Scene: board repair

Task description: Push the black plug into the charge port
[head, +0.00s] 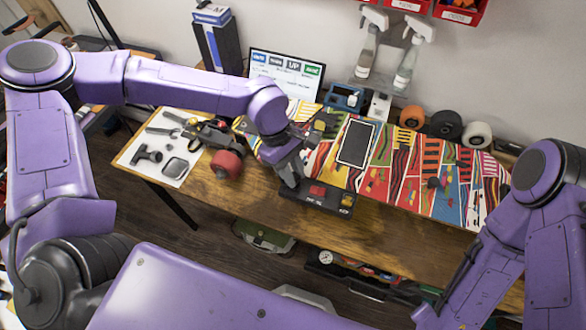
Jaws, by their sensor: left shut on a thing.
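My left gripper (291,181) points down at the left end of a low black box (325,205) on the front edge of the workbench. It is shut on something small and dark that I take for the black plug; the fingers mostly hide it. The box has a red part on top and a small yellowish mark at its right end. I cannot make out the charge port or whether the plug touches it. My right arm is at the lower right; its gripper does not show.
A colourful skateboard deck (400,172) lies behind the box, with a dark framed panel (355,143) on it. A red wheel (226,164) and tools on a white sheet (150,143) lie to the left. Wheels, spray bottles and a screen (287,72) stand along the wall.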

